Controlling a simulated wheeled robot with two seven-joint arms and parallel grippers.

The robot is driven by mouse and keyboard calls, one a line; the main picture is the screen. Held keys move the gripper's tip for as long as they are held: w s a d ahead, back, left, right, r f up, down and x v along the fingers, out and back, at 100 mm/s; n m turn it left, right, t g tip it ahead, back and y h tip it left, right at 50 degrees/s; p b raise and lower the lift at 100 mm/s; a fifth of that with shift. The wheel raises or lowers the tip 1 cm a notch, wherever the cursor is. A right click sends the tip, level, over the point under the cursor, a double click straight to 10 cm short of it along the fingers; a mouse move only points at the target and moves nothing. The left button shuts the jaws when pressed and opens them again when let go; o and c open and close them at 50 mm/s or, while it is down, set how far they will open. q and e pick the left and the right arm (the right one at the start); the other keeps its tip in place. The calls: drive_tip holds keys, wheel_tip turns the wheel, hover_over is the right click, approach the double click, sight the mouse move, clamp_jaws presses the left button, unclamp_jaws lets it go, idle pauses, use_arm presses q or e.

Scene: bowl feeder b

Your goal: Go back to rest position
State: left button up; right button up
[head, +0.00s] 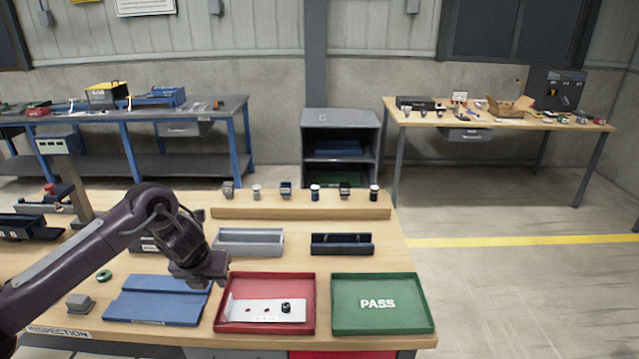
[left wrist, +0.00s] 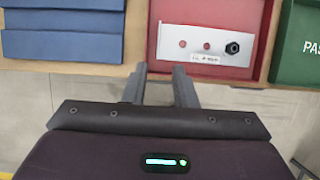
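My left gripper (head: 203,277) hangs over the workbench, between the blue mat and the red tray. In the left wrist view its two fingers (left wrist: 160,72) stand apart with nothing between them. My right gripper is in neither view. The red tray (head: 222,322) holds a light plate (head: 250,310) with two red spots and a small black part (head: 286,307) at its right; the plate also shows in the left wrist view (left wrist: 196,44). The green tray (head: 380,322) marked PASS is empty.
The blue mat (head: 158,300), a grey block (head: 80,303) and a green ring (head: 104,276) lie at the left. A grey bin (head: 248,243) and a dark bin (head: 342,245) stand behind the trays. Several small parts stand on a wooden ledge (head: 300,212) at the back.

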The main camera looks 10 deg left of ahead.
use_arm(q)
drive_tip(key=s+d+f+n+t+h, duration=0.1)
drive_tip(key=d+f+n+h, duration=0.15)
drive_tip(key=d, duration=0.75)
drive_tip(key=d+f+n+t+h, duration=0.15)
drive_tip(key=d+f, duration=0.25)
drive_tip(key=d, duration=0.5)
drive_tip(key=s+d+r+n+t, duration=0.1)
drive_tip(key=s+d+n+t, duration=0.1)
drive_tip(key=s+d+n, duration=0.65)
drive_tip(key=s+a+f+n+g+y, duration=0.1)
drive_tip(key=s+a+f+n+g, duration=0.15)
drive_tip(key=s+a+n, duration=0.4)
drive_tip(key=s+a+f+n+g+y, duration=0.1)
drive_tip(key=s+a+n+g+y, duration=0.2)
drive_tip(key=s+n, duration=0.65)
wheel_tip(320, 180, down, 31)
drive_tip(key=n+g+h+b, duration=0.1)
drive_tip(key=n, duration=0.2)
drive_tip(key=s+a+f, duration=0.2)
drive_tip(key=s+f, duration=0.7)
drive_tip(key=s+a+f+g+b, duration=0.1)
drive_tip(key=s+a+f, duration=0.1)
drive_tip(key=s+f, duration=0.7)
drive_tip(key=shift+s+a+f+m, duration=0.15)
drive_tip(key=shift+s+f+m, duration=0.1)
drive_tip(key=shift+s+m, duration=0.15)
